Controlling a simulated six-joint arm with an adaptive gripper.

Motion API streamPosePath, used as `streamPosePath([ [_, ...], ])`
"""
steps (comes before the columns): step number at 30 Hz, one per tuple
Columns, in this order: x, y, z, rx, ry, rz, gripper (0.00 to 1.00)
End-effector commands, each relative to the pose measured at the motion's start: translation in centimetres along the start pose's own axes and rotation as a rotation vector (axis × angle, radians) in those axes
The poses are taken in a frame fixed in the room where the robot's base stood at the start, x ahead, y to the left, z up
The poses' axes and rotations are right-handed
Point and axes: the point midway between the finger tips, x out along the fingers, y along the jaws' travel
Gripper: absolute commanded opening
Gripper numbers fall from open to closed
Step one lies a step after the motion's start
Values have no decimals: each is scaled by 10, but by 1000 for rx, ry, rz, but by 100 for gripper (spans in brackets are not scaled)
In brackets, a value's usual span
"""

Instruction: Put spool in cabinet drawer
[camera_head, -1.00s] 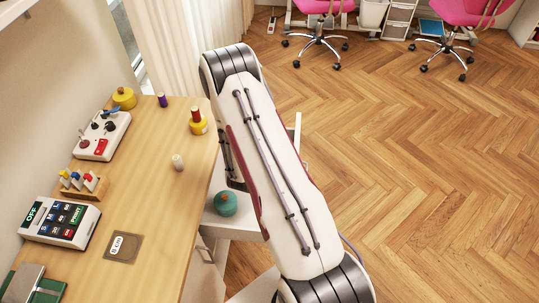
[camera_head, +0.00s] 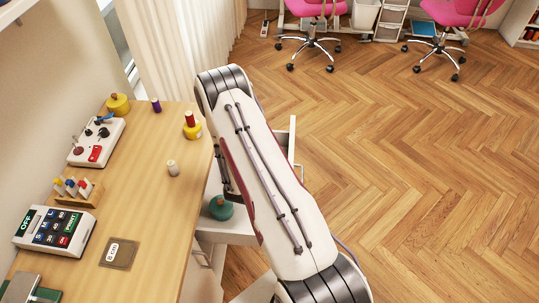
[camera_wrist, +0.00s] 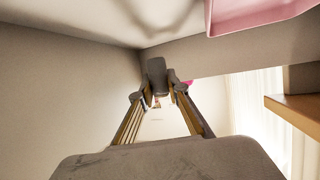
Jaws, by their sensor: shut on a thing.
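In the wrist view my gripper (camera_wrist: 157,98) is shut, its two fingers close together. A dark grey upright block (camera_wrist: 157,73) shows at the tips. I cannot tell whether it is the held spool or the finger pads. In the head view my arm hides the gripper and whatever it holds. The open white cabinet drawer (camera_head: 293,138) shows partly behind my arm, right of the table. Spools stand on the table: a cream one (camera_head: 173,168), a purple one (camera_head: 156,105) and a red one on a yellow base (camera_head: 192,126).
A teal round thing (camera_head: 221,208) rests on a white surface beside the table (camera_head: 150,215). A control box (camera_head: 96,143), a keypad device (camera_head: 54,229) and a yellow knobbed thing (camera_head: 118,104) line the table's left side. The floor to the right is open, with pink chairs (camera_head: 450,12) behind.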

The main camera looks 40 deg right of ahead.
Motion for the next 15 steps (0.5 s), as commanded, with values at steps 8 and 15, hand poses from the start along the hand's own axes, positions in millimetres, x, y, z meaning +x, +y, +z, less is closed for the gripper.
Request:
streamPosePath([
  [8, 9, 0, 24, -2, -1, 0, 5],
  [15, 13, 0, 31, 0, 1, 0, 5],
])
